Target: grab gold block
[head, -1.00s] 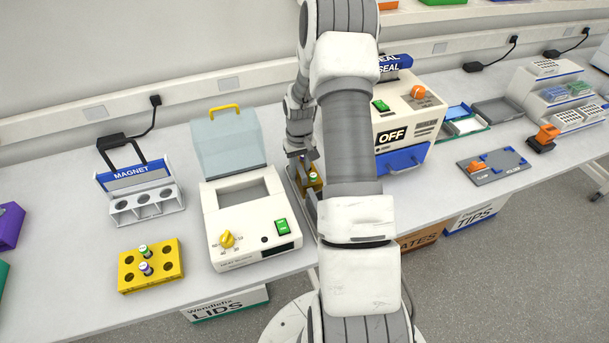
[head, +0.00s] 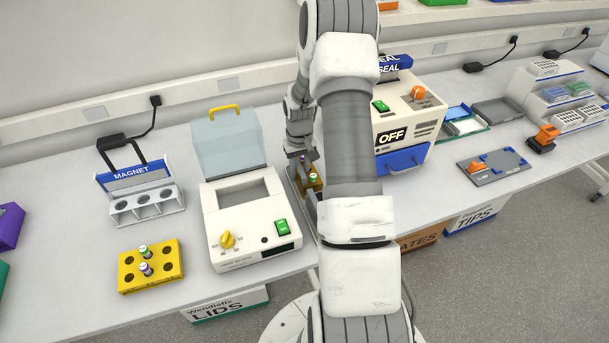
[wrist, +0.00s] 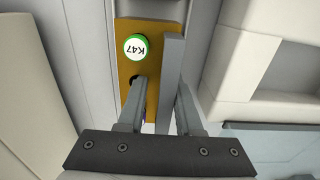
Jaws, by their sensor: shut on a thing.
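The gold block (wrist: 131,66) is a narrow brownish-gold block with a green-rimmed vial cap marked K47 (wrist: 136,47) in its top. It also shows in the head view (head: 315,184), between the white machine and my arm, partly hidden by my gripper and arm. My gripper (wrist: 161,85) is over the block's near part, one finger at a dark hole and the other along the right side, with a grey upright bar between them. It is shut on the block. In the head view my gripper (head: 309,177) is low at the bench.
A white heating unit (head: 250,220) with a raised clear lid stands close on the left. The sealer (head: 410,115) is close on the right. Farther left are a yellow rack (head: 128,274) with two vials and a magnet rack (head: 148,203). The bench front edge is near.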

